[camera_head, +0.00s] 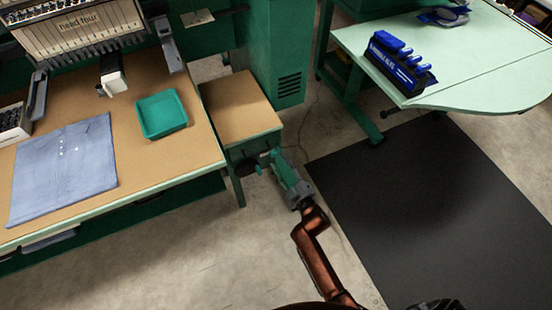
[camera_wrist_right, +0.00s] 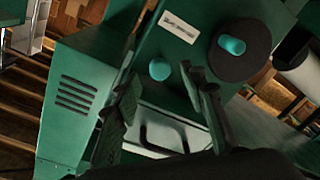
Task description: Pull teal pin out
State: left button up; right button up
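In the right wrist view a teal round-ended peg (camera_wrist_right: 159,69) sticks out of a green machine face (camera_wrist_right: 185,60). A second teal cylinder (camera_wrist_right: 232,45) stands out from a black disc (camera_wrist_right: 242,52) to its right. I cannot tell for sure which is the teal pin. My right gripper (camera_wrist_right: 164,88) is open, its fingers either side of the round-ended peg's line, with no contact visible. In the head view my right gripper (camera_head: 266,163) is at the side of the small wood-topped stand (camera_head: 242,108), by a dark disc (camera_head: 246,168). My left gripper is not in view.
A workbench (camera_head: 190,160) with a teal tray (camera_head: 162,113) and folded blue cloth (camera_head: 66,165) stands at the left. A pale green table (camera_head: 470,60) carries a blue rack (camera_head: 398,62). A black mat (camera_head: 430,205) covers the floor at the right.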

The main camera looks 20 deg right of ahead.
jog(key=s, duration=0.8)
jog(key=shift+s+d, duration=0.2)
jog(key=shift+d, duration=0.2)
